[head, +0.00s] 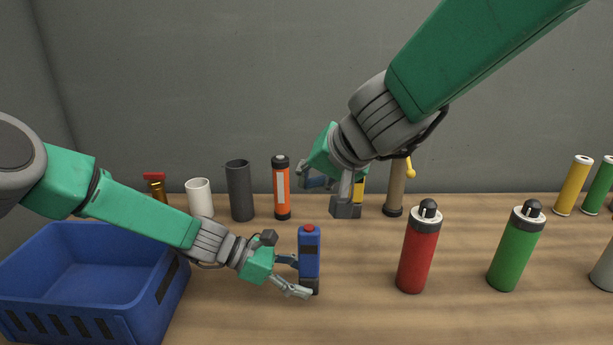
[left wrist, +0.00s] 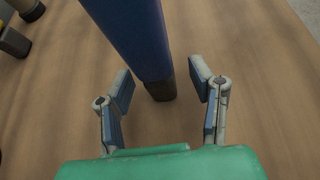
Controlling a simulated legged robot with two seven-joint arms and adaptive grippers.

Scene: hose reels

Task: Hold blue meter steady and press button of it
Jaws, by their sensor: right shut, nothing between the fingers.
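The blue meter (head: 309,258) stands upright on the table, with a red button (head: 309,228) on its top. My left gripper (head: 299,276) is low at the meter's left side, with its fingers open. In the left wrist view the meter (left wrist: 135,35) stands just ahead, between the tips of the open left gripper (left wrist: 162,85), with gaps visible on both sides. The button is out of that view. My right gripper (head: 308,180) is shut and empty, above and behind the meter, apart from the button.
A blue crate (head: 85,240) stands at the left, under my left arm. A white cup (head: 199,198), dark cylinder (head: 240,190) and orange flashlight (head: 281,187) line the back. Red (head: 418,250) and green (head: 516,248) canisters stand at the right. The table in front of the meter is clear.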

